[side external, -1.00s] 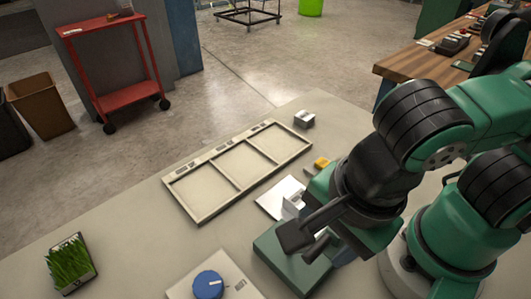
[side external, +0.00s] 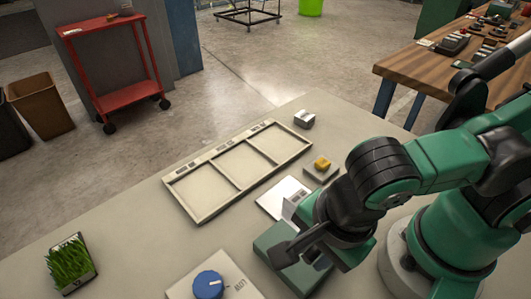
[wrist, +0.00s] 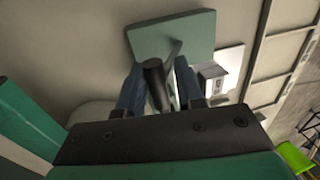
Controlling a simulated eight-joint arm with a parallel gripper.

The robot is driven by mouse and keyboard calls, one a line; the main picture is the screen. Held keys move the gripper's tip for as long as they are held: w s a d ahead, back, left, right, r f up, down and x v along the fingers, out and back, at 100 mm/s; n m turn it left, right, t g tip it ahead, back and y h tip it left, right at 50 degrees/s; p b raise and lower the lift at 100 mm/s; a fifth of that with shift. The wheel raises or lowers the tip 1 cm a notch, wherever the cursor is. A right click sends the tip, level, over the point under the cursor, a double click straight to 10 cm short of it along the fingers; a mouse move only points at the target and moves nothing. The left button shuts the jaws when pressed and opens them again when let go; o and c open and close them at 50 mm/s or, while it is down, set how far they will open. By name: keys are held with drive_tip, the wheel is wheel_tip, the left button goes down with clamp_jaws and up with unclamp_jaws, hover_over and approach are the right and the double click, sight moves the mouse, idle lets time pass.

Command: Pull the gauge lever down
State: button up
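The gauge lever has a dark round handle (wrist: 155,84) and a thin grey stem on a green base plate (wrist: 190,35). The green base (side external: 275,242) shows in the side view under my gripper (side external: 306,246), which hides much of the lever there. In the wrist view, the two blue fingers of my gripper (wrist: 160,82) stand apart, one on each side of the handle. A narrow gap shows between the handle and the right finger; contact on the left is unclear.
A white card with a small grey block (side external: 290,205) lies close behind the base. A yellow button box (side external: 321,165), a three-part tray (side external: 215,200), a blue dial (side external: 208,284) and a grass box (side external: 70,264) share the table. Bare table lies between grass and tray.

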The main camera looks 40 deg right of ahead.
clamp_jaws()
drive_tip(key=shift+s, duration=0.1)
idle(1.0)
